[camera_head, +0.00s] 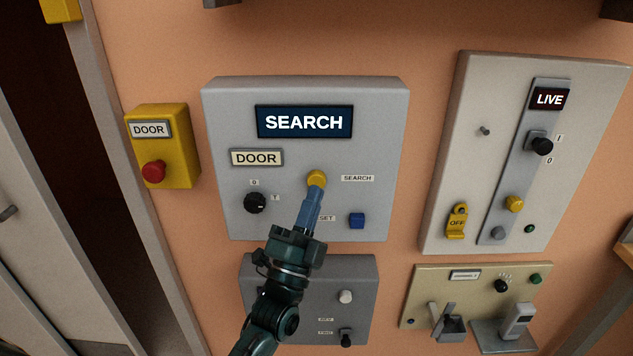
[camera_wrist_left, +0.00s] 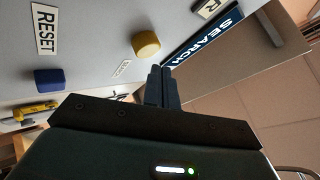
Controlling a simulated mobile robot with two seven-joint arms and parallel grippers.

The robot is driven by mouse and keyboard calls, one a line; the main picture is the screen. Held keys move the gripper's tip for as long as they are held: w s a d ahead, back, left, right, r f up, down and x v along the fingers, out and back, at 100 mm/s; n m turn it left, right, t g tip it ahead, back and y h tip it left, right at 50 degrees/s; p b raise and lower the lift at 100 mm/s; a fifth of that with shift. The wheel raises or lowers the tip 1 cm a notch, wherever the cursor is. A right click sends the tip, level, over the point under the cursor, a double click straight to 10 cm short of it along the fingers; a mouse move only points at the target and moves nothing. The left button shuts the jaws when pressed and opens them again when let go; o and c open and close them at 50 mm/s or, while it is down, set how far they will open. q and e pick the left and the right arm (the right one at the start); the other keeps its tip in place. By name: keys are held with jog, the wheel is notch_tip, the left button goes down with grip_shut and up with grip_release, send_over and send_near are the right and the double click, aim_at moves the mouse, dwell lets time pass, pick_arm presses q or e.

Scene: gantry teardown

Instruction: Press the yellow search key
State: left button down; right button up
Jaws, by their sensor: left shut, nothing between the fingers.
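The yellow search key (camera_head: 316,178) is a round button on the grey DOOR panel (camera_head: 225,110), left of a small SEARCH label. It also shows in the left wrist view (camera_wrist_left: 146,44). My left gripper (camera_head: 315,190) is shut and empty, its blue-grey fingers pointing up at the key. In the head view the fingertips overlap the key's lower edge. In the left wrist view the fingertips (camera_wrist_left: 161,71) show just beside the key with a small gap in the picture; I cannot tell whether they touch. My right gripper is not in view.
The panel's display (camera_head: 304,122) reads SEARCH. A black rotary knob (camera_head: 255,202) and a blue reset button (camera_head: 357,221) flank my fingers. A yellow box with a red button (camera_head: 153,172) is at left; a LIVE panel (camera_head: 450,130) is at right.

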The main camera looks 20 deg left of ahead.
pick_arm(q)
jog(key=shift+s, duration=0.1)
